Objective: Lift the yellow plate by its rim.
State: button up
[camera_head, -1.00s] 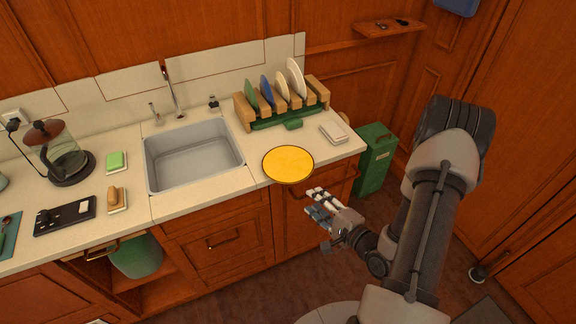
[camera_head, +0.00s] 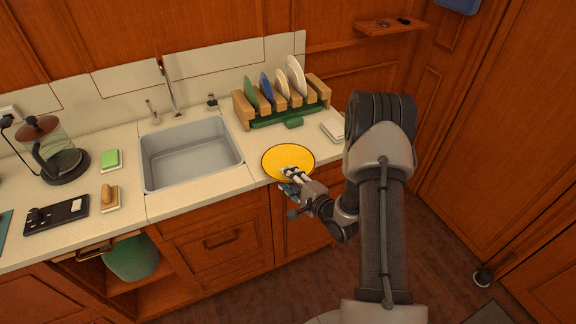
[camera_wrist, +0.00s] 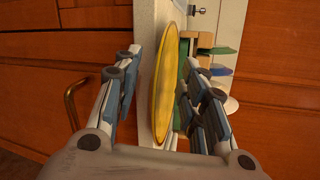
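The yellow plate (camera_head: 287,160) lies flat near the front edge of the counter, right of the sink. It overhangs the edge slightly. My gripper (camera_head: 290,182) is at the plate's near rim in the head view. In the wrist view the plate (camera_wrist: 167,85) shows edge-on between the two open fingers of my gripper (camera_wrist: 160,95). The right finger is close to the plate's upper face and the left finger stands apart on the side of its underside. I cannot tell whether either finger touches it.
A wooden dish rack (camera_head: 318,88) with several plates stands behind the yellow plate. The sink (camera_head: 190,155) is to its left. A folded white cloth or sponge (camera_head: 332,130) lies right of it. Cabinet drawers (camera_head: 222,240) are below the counter edge.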

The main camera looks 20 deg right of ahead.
grip_shut()
dwell(0.5)
dwell(0.4)
